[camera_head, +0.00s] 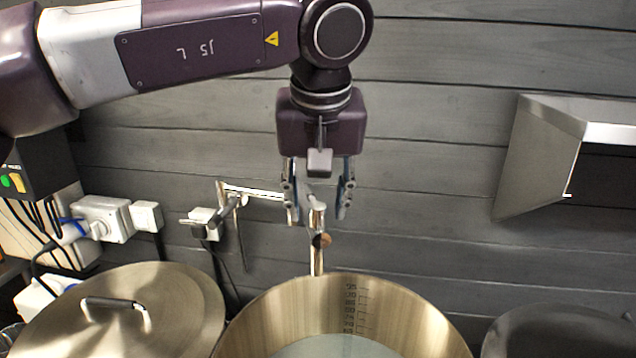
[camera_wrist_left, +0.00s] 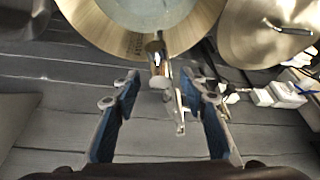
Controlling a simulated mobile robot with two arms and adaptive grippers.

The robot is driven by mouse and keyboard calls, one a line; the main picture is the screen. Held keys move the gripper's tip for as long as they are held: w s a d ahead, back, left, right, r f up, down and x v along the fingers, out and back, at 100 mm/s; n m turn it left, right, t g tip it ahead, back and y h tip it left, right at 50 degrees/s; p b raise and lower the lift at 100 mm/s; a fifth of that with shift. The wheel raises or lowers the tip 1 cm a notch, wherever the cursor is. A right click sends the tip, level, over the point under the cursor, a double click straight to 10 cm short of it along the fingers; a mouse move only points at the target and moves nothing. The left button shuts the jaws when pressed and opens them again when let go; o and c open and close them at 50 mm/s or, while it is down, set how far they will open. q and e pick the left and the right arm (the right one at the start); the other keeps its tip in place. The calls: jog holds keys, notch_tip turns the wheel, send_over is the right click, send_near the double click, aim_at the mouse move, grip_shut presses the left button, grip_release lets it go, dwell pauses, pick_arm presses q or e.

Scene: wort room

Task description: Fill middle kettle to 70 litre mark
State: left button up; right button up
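The middle kettle (camera_head: 290,309) is an open steel pot at the bottom centre of the head view, with a marked scale (camera_head: 352,308) on its inner wall and pale liquid (camera_head: 335,347) low inside. A metal tap pipe (camera_head: 317,240) with a swing arm comes from the wall and ends over the kettle's back rim. My left gripper (camera_head: 318,205) points down around the upper part of the tap, fingers apart on either side. In the left wrist view the open fingers (camera_wrist_left: 163,112) flank the tap (camera_wrist_left: 166,82); contact is not visible. My right gripper is not in view.
A lidded kettle (camera_head: 150,320) stands on the left and another dark round lid (camera_head: 560,335) on the right. A steel hood (camera_head: 560,150) juts from the wall at the right. Sockets (camera_head: 105,218) and cables are on the left wall.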

pick_arm(q)
jog(key=shift+f, duration=0.1)
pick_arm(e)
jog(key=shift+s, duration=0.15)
pick_arm(q)
jog(key=c, duration=0.4)
grip_shut()
jog(key=m+h+p, duration=0.1)
jog(key=m+p, duration=0.1)
jog(key=shift+r+m, duration=0.2)
jog(key=shift+m, duration=0.2)
jog(key=m+h+p, duration=0.1)
jog(key=m, duration=0.2)
jog(key=shift+a+f+g+p, duration=0.1)
jog(key=shift+a+g+p, duration=0.05)
jog(key=shift+g+p, duration=0.2)
jog(key=shift+f+m+h, duration=0.1)
jog(key=shift+m+h, duration=0.4)
jog(key=shift+m, duration=0.5)
jog(key=shift+w+m+g+h, duration=0.1)
jog(key=shift+m+g+h, duration=0.25)
jog(key=shift+m, duration=0.55)
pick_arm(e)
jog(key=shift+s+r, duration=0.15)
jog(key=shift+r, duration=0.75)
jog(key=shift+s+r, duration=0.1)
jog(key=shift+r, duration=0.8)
